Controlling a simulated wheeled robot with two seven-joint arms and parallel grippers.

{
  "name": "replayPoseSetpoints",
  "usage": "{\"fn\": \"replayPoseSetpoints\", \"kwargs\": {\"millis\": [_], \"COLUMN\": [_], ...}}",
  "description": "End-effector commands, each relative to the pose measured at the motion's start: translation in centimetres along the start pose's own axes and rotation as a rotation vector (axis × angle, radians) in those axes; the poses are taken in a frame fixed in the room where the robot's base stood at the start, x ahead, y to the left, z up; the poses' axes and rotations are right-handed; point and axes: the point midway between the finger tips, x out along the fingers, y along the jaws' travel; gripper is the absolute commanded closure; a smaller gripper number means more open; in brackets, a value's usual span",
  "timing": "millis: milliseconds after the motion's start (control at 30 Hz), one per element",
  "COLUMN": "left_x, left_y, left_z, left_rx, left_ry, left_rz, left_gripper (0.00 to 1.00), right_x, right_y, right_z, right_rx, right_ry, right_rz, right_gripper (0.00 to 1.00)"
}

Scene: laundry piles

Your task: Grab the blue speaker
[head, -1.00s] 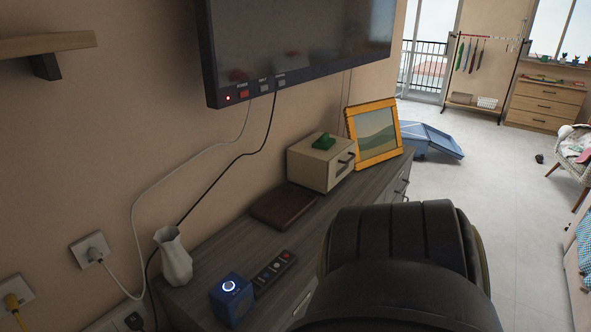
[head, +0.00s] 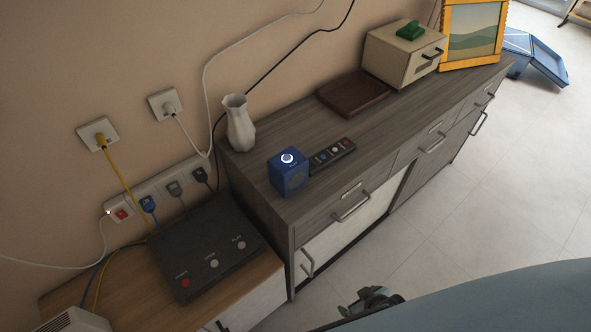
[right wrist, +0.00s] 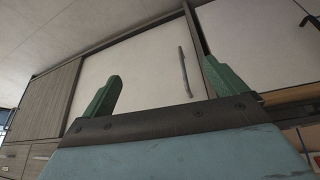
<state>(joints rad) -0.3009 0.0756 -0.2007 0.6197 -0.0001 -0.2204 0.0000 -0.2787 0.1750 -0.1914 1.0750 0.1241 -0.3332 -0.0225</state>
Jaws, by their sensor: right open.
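The blue speaker (head: 289,174) is a small cube with a glowing white ring on top. It stands upright on the grey wooden cabinet (head: 330,206), near its left end. My right gripper (head: 370,298) shows small at the bottom of the head view, in front of the cabinet and below its top, well apart from the speaker. In the right wrist view its two green fingers (right wrist: 161,70) are spread with nothing between them, facing pale cabinet doors. The speaker does not show in that view. My left gripper is in neither current view.
A dark remote (head: 332,155) lies close to the speaker's right. A white vase (head: 238,123) stands behind it on the left. A brown book-like slab (head: 353,94), a drawer box (head: 404,55) and a framed picture (head: 473,35) stand farther back. A black box (head: 212,247) sits on the lower left unit.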

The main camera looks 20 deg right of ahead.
Motion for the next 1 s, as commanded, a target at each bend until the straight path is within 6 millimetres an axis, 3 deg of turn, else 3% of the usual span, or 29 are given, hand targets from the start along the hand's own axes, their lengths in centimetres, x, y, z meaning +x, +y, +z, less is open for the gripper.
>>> {"fn": "replayPoseSetpoints", "kwargs": {"millis": [33, 200, 300, 400, 533, 700, 833, 1000], "left_x": [0.2, 0.5, 0.7, 0.8, 0.9, 1.0, 1.2, 1.7], "left_y": [0.0, -0.1, -0.2, -0.3, -0.3, -0.3, -0.3, -0.3], "left_z": [0.2, 0.3, 0.4, 0.4, 0.4, 0.3, 0.2, 0.1], "left_rx": [0.000, 0.001, 0.002, 0.002, 0.002, 0.002, 0.002, 0.001], "left_ry": [-0.003, -0.005, -0.005, -0.005, -0.004, -0.003, -0.001, 0.001], "left_rz": [0.000, -0.001, -0.002, -0.003, -0.004, -0.004, -0.004, -0.004], "left_gripper": [1.00, 1.00, 1.00, 1.00, 1.00, 1.00, 1.00, 1.00], "right_x": [-0.8, -6.0, -10.6, -15.3, -20.5, -24.1, -23.8, -21.4], "right_y": [0.8, 1.9, 1.6, 0.9, -0.3, -1.3, -1.7, -2.4], "right_z": [-4.2, -16.8, -23.1, -27.9, -31.7, -33.8, -34.9, -37.2], "right_rx": [0.001, -0.007, -0.026, -0.052, -0.087, -0.115, -0.118, -0.117], "right_ry": [0.077, 0.311, 0.442, 0.554, 0.662, 0.731, 0.743, 0.744], "right_rz": [0.000, -0.030, -0.063, -0.099, -0.141, -0.172, -0.178, -0.178], "right_gripper": [0.00, 0.00, 0.00, 0.00, 0.00, 0.00, 0.00, 0.00]}}
